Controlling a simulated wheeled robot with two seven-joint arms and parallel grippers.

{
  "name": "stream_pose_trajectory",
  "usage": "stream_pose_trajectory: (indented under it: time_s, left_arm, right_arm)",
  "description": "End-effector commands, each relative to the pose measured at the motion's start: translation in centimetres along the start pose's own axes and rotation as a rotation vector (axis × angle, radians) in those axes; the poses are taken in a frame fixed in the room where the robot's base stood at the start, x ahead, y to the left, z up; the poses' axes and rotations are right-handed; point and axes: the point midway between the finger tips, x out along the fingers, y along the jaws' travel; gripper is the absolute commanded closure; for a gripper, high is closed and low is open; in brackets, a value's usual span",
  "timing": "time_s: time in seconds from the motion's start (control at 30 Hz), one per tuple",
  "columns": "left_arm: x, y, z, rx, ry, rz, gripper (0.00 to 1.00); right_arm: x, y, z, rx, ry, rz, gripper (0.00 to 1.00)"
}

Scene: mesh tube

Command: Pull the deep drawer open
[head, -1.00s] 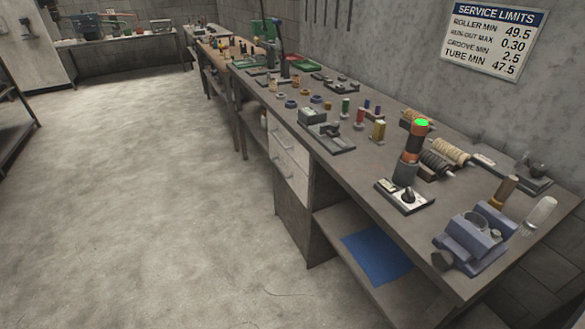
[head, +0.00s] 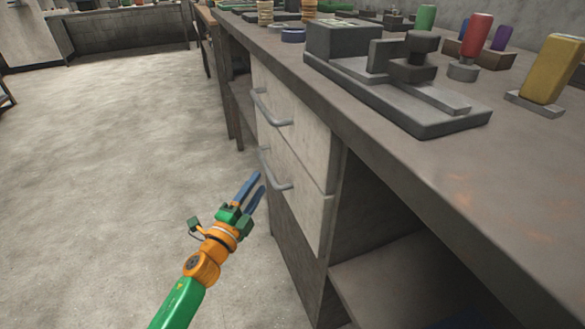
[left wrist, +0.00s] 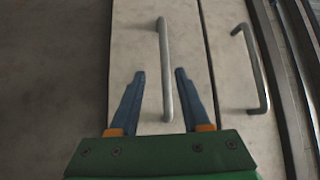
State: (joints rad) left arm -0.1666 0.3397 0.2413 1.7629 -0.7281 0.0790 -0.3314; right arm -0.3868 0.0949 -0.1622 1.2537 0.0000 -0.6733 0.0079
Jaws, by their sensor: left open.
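The deep drawer (head: 300,195) is the lower, taller of two pale drawer fronts under the bench and looks shut. Its grey bar handle (head: 275,172) also shows upright in the left wrist view (left wrist: 165,65). My left gripper (head: 259,181) is open, its blue fingers pointing at that handle. In the left wrist view the fingers (left wrist: 160,75) lie to either side of the handle's near end. I cannot tell whether the bar is between the fingertips in depth; no grip shows. My right gripper is not in view.
The upper drawer (head: 295,135) is shut, its handle (head: 270,110) above the lower one. An open shelf (head: 390,270) is right of the drawers. The floor (head: 110,170) to the left is clear.

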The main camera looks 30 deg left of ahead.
Motion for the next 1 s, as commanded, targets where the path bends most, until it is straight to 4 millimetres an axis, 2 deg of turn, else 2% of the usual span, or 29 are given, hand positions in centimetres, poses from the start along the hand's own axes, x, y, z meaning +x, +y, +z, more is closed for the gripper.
stream_pose_trajectory:
  time_s: [0.3,0.4,0.77,0.93,1.0]
  left_arm:
    - [5.2,-0.2,0.0,0.005,0.000,-0.006,0.53]
    - [6.3,-0.2,0.0,0.003,0.001,-0.004,0.53]
    - [7.0,-0.2,0.0,0.002,0.000,-0.002,0.53]
    - [7.0,-0.2,0.0,0.001,0.000,-0.002,0.99]
    - [7.0,-0.2,0.0,0.001,0.000,-0.002,1.00]
  right_arm:
    - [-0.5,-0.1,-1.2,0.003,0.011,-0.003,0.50]
    - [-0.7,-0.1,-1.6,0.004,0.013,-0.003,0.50]
    - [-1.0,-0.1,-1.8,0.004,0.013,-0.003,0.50]
    - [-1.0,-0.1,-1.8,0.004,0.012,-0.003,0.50]
    - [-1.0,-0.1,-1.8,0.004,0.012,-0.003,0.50]
